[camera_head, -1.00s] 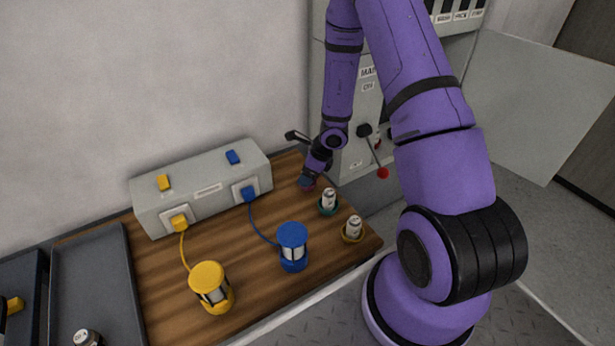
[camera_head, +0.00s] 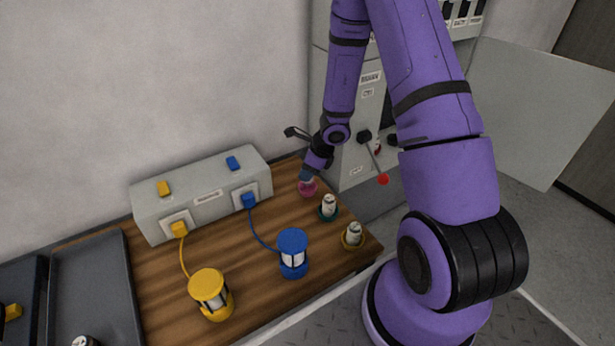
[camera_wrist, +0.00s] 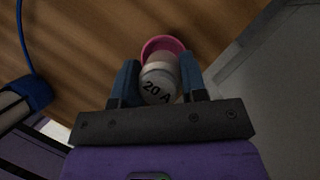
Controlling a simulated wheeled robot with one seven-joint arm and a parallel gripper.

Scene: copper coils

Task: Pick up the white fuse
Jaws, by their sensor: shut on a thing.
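The white fuse (camera_wrist: 158,84), marked "20 A", sits between the two blue fingers of my gripper (camera_wrist: 159,86) in the wrist view. The fingers are shut on it from both sides. Its far end is at a pink round holder (camera_wrist: 163,44) on the wooden board; I cannot tell whether it is seated in it or just above. In the head view my gripper (camera_head: 307,176) is right over the pink holder (camera_head: 308,188), and the fuse is hidden there.
Two more white fuses stand in a green holder (camera_head: 327,212) and a yellow holder (camera_head: 352,241) nearby. Blue (camera_head: 292,235) and yellow (camera_head: 207,284) capped lanterns are cabled to a grey box (camera_head: 205,200). A grey cabinet with a red-knobbed lever (camera_head: 382,179) stands right of my gripper.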

